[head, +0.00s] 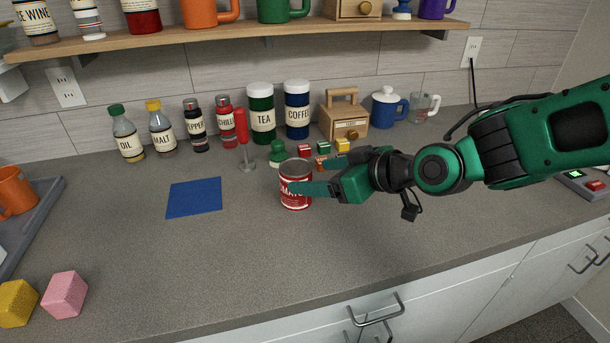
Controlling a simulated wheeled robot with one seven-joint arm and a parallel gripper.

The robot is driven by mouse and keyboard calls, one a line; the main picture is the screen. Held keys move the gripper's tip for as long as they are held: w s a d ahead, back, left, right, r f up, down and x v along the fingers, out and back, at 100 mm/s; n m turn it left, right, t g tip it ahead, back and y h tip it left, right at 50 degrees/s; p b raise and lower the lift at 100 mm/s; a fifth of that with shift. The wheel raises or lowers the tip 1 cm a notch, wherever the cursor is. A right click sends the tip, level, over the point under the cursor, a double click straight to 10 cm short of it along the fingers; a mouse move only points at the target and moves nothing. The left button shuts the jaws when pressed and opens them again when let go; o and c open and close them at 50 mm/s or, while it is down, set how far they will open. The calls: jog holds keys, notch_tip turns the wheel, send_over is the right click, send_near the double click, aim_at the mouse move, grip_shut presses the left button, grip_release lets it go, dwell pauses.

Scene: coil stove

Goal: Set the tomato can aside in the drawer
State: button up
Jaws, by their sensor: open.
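The tomato can (294,202) is red with a pale label and a metal lid. It stands upright on the grey counter, right of the blue mat. My gripper (296,187) reaches in from the right at the can's height. The jaws are open, and I cannot tell whether the finger touches the can. A white drawer front (440,295) with a dark bar handle (377,311) is below the counter edge and looks shut.
A blue mat (194,198) lies left of the can. Behind the can stand a green-capped shaker (277,155), small colored blocks (342,145) and a wooden box (346,121). Bottles and canisters line the wall. The counter in front of the can is clear.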

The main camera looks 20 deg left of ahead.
jog(key=shift+v, duration=2.55)
